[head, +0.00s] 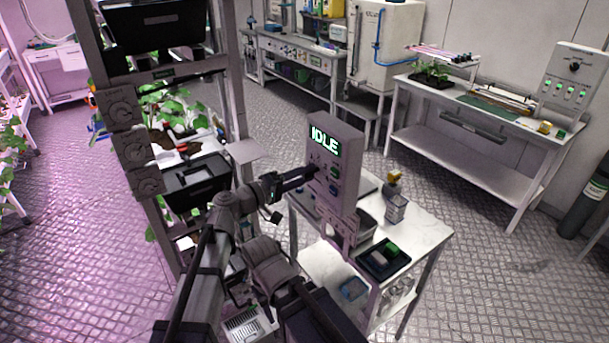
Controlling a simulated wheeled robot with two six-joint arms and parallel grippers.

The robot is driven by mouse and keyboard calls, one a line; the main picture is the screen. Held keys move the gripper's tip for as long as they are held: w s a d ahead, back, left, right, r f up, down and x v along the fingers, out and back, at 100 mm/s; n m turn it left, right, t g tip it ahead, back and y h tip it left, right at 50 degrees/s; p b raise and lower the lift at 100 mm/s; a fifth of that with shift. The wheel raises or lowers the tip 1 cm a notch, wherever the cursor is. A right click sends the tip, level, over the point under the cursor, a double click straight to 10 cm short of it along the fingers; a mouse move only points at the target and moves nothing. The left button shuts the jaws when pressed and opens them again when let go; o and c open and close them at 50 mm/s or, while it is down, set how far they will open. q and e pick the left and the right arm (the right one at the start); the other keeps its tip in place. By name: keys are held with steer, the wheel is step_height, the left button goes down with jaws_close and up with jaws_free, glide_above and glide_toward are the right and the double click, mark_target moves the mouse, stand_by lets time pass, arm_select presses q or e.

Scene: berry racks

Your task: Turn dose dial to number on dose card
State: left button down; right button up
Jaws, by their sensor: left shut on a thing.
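My left gripper (311,173) reaches the left side of this face and is shut on a small part there, apparently a dial. The fingers cover that part, so its number and pointer cannot be read. I cannot make out a dose card. My right arm shows low in the middle, but its gripper does not show.
The white bench (425,232) also bears a black tray (383,262) and a clear container (396,208). A tall rack (240,110) with plants, black bins and round dials stands close on the left. Open floor lies to the right.

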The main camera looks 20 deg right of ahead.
stand_by(0.3)
arm_select(q)
steer(key=c, duration=0.5)
jaws_free()
steer(key=shift+v, duration=3.95)
steer(key=s+a+f+m+g+y, duration=0.1)
steer(key=s+a+f+g+y, duration=0.1)
steer(key=s+a+f+y, duration=0.45)
steer(key=s+a+f+m+g+y, duration=0.1)
steer(key=s+a+f+y, duration=0.3)
steer(key=f, duration=0.6)
steer(key=s+a+f+g+y, duration=0.1)
steer(key=s+a+f+y, duration=0.15)
steer(key=a, duration=0.65)
steer(key=s+a+f+g+y, duration=0.1)
steer(key=s+a+f+y, duration=0.2)
steer(key=a, duration=0.5)
steer(key=s+d+m, duration=0.1)
steer(key=d, duration=0.2)
steer(key=s+d+m+g+y, duration=0.1)
steer(key=s+d, duration=0.1)
steer(key=d, duration=0.1)
steer(key=s+d+m+y, duration=0.1)
steer(key=s+d, duration=0.1)
steer(key=d, duration=0.2)
steer(key=shift+d+r, duration=0.1)
